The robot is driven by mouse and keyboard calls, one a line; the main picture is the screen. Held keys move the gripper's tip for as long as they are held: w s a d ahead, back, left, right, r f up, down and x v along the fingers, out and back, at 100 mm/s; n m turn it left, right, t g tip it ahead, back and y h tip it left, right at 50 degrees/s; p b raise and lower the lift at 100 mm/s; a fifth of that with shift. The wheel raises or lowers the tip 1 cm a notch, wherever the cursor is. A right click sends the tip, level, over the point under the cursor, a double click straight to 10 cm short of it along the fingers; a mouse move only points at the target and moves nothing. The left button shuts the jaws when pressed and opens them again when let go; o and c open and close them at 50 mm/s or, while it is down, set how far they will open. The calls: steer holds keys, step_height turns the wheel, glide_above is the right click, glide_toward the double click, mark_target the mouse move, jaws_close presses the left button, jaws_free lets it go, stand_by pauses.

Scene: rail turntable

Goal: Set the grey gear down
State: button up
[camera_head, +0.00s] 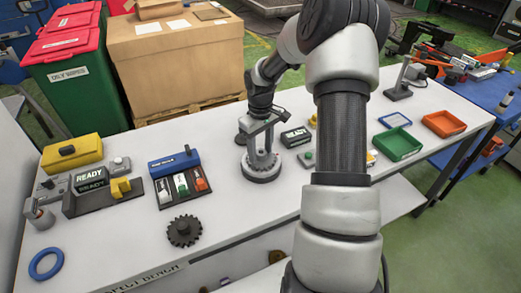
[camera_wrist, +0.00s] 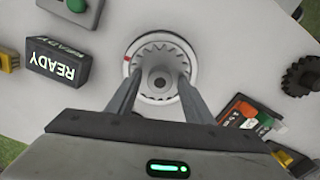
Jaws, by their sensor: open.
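The grey gear (camera_wrist: 161,82) lies within this ring, with a dark round centre. My gripper (camera_wrist: 160,80) is open, its two fingers on either side of the gear's centre. Whether the fingertips touch the gear I cannot tell. A separate black gear (camera_head: 184,230) lies flat on the bench; it also shows in the wrist view (camera_wrist: 300,76).
A small sign box (camera_head: 296,137) stands right of the turntable; in the wrist view its face reads READY (camera_wrist: 58,62). A blue-lidded case (camera_head: 178,175) with coloured items is to the left. A green tray (camera_head: 397,144) and an orange tray (camera_head: 444,123) lie at the right.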

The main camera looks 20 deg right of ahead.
mark_target(260, 152)
step_height(260, 152, up, 12)
steer(key=shift+r, duration=0.2)
